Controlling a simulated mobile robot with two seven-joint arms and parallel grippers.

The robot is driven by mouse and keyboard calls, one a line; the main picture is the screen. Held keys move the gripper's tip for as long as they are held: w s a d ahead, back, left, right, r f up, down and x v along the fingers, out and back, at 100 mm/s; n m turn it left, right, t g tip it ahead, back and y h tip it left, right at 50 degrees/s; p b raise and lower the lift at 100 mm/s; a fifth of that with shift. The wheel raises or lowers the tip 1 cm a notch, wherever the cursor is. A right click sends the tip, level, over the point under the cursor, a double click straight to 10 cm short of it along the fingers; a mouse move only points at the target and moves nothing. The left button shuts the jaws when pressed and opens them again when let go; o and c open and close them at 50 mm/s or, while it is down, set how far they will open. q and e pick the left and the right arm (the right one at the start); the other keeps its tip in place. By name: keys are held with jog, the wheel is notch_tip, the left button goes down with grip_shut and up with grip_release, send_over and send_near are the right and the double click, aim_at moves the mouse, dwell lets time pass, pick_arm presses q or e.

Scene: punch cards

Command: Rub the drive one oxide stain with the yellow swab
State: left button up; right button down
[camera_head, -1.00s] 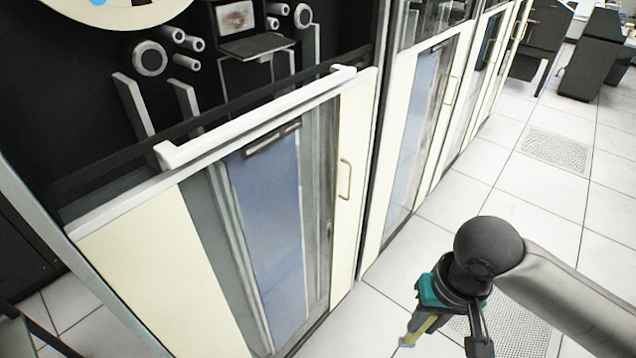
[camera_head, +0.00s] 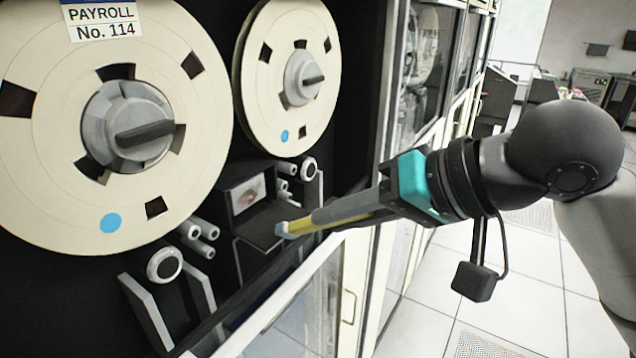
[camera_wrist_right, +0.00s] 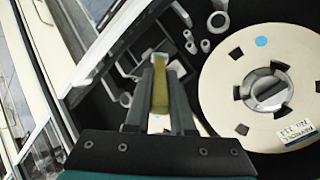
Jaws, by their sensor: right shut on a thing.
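The oxide stain (camera_head: 248,194) is a reddish-brown smudge on a pale plate of the tape drive, below and between two large reels in the head view. My right gripper (camera_head: 318,215) is shut on the yellow swab (camera_head: 318,226). The swab's pale tip (camera_head: 283,230) points left toward the drive, lower right of the stain in the picture and apart from it. In the right wrist view the swab (camera_wrist_right: 160,92) lies between the two fingers; the stain cannot be made out there. My left gripper is not in view.
The large left reel (camera_head: 60,200) carries a label reading PAYROLL No. 114; a smaller-looking reel (camera_head: 262,85) is to its right. A dark ledge (camera_head: 268,222) juts out under the stained plate. Rollers (camera_head: 165,264) and the white door rail (camera_head: 285,285) are close by.

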jog(key=shift+a+r, duration=0.25)
jog(key=shift+r, duration=0.35)
jog(key=shift+w+a+b, duration=0.2)
jog(key=shift+w+a, duration=0.7)
jog(key=shift+a, duration=0.25)
jog(key=shift+w+a+b, duration=0.2)
jog(key=shift+w+a, duration=0.65)
jog(key=shift+a, duration=0.3)
jog(key=shift+w+a+p, duration=0.3)
jog(key=shift+a+p, duration=0.05)
jog(key=shift+a, duration=0.05)
